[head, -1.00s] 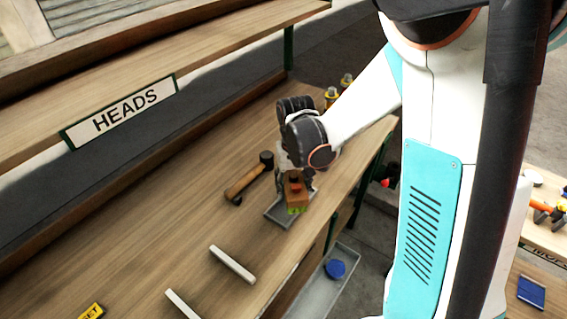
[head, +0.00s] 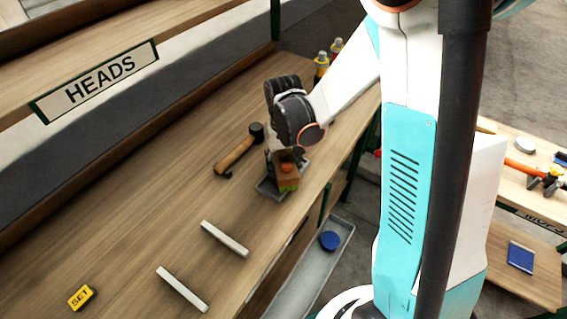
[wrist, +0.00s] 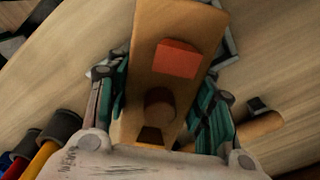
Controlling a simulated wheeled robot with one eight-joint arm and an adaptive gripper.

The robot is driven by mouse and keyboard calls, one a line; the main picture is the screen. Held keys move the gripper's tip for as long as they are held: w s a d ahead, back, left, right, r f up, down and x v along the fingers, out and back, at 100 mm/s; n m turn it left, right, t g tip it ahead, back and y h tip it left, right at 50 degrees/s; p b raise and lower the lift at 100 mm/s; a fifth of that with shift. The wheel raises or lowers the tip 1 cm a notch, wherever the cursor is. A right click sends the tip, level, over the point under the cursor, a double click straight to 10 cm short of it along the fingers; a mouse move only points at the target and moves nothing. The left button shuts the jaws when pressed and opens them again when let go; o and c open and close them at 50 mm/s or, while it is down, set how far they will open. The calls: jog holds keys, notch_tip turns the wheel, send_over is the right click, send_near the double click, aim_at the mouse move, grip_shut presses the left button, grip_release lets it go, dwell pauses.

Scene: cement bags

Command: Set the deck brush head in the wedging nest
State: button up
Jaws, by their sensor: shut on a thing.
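The deck brush head is a brown wooden block with green bristles and a red patch on top (head: 288,178). My gripper (head: 284,160) is shut on it, and in the wrist view its fingers flank the block (wrist: 165,75). The block is at a shallow grey tray (head: 265,187); I cannot tell whether it rests in it or hangs just above. Two parallel pale bars (head: 225,239) (head: 182,288) lie on the bench nearer the front, apart from the block. They look like the wedging nest, but no label confirms it.
A mallet (head: 238,149) lies left of the tray. A yellow SET block (head: 81,297) sits at the lower left. Yellow-capped bottles (head: 322,65) stand at the back. A HEADS sign (head: 96,82) hangs on the shelf edge. Bare bench lies between mallet and bars.

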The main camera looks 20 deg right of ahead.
aim_at(284, 154)
jog(key=shift+f+b, duration=0.3)
jog(key=o, duration=1.8)
jog(key=shift+r, duration=0.2)
jog(key=shift+r+p, duration=0.95)
jog(key=shift+r, duration=0.4)
jog(key=shift+r+p, duration=1.45)
jog(key=shift+r, duration=0.75)
